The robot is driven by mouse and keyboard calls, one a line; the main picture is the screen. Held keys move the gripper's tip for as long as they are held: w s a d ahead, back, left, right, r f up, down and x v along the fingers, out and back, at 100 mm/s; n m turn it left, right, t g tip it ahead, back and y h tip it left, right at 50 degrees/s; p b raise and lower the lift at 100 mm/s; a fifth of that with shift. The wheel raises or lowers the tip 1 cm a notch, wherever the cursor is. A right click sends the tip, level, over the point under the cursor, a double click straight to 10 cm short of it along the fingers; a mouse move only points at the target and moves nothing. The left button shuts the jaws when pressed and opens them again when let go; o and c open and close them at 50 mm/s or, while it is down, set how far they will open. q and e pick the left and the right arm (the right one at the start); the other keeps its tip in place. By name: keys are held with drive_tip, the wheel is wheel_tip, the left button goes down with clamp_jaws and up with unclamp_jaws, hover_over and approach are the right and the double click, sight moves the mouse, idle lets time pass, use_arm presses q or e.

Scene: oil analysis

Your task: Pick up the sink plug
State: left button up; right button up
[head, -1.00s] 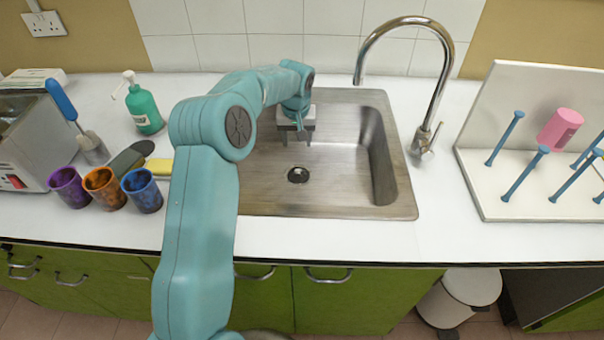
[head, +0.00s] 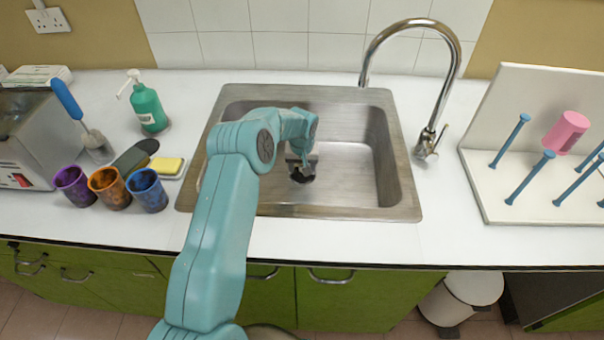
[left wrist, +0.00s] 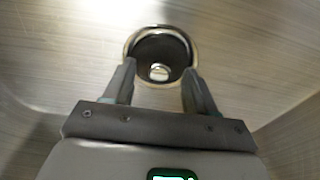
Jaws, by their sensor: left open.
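The sink plug (left wrist: 159,72) shows in the left wrist view as a small bright knob inside the dark round drain at the sink bottom. In the head view the dark drain area (head: 303,176) is partly covered by my left gripper (head: 302,165). In the left wrist view my left gripper (left wrist: 158,82) is open, with its two fingers apart at the near side of the drain, one toward each side of the knob. The fingers hold nothing. My right gripper is not in view.
The steel sink (head: 400,195) has walls around the gripper, and a curved tap (head: 455,60) stands at its back right. Cups (head: 147,190), a yellow sponge (head: 167,165) and a green soap bottle (head: 147,105) stand left. A peg rack (head: 500,205) stands right.

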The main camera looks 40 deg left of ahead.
use_arm(q)
drive_tip(key=shift+w+f, duration=0.1)
drive_tip(key=shift+r, duration=0.2)
clamp_jaws()
drive_tip(key=shift+f, duration=0.1)
